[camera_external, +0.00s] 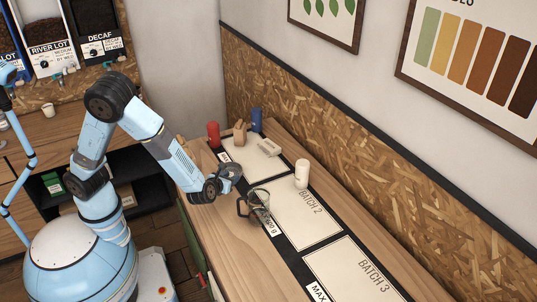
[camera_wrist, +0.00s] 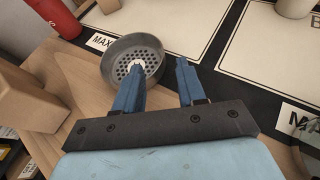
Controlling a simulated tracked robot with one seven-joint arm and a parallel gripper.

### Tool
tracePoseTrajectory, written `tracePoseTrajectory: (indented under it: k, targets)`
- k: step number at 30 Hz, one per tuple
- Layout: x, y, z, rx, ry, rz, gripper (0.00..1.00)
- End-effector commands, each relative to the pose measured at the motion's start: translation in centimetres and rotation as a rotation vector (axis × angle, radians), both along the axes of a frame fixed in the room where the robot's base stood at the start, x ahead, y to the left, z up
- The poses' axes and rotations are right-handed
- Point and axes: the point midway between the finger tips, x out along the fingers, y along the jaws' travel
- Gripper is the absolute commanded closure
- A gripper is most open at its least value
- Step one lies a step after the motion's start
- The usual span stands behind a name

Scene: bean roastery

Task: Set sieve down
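The sieve, a round dark-grey pan with a perforated bottom, is in the upper middle of the wrist view (camera_wrist: 117,50). It also shows by the end of my arm in the external view (camera_external: 231,169). It appears to rest at the wooden table top by the mat's dark border, though contact underneath is hidden. My gripper (camera_wrist: 160,74) has its two blue fingers clearly apart. The left finger overlaps the sieve's inside and the right finger is just outside its right rim. The near rim is partly hidden by the left finger.
A glass jug (camera_external: 258,197) stands right of my gripper. A white cylinder (camera_external: 302,174) stands on the mat. Red (camera_external: 213,135) and blue (camera_external: 256,120) canisters stand at the back. A brown box (camera_wrist: 20,108) is left in the wrist view. The batch 3 panel (camera_external: 352,278) is clear.

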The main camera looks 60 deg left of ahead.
Motion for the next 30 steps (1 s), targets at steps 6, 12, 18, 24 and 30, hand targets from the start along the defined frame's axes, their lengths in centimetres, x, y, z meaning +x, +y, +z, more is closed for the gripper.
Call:
tracePoseTrajectory:
  k: [6,12,18,24,30]
  targets:
    - [-2.0,-1.6,1.1,-0.001,0.000,-0.002,0.60]
    - [-2.7,-1.1,2.1,-0.027,-0.007,0.033,0.60]
    - [-3.9,3.9,5.5,-0.203,-0.051,0.248,0.60]
    - [-6.8,9.7,9.3,-0.443,-0.121,0.533,0.60]
    - [-10.5,14.2,12.5,-0.682,-0.202,0.803,0.60]
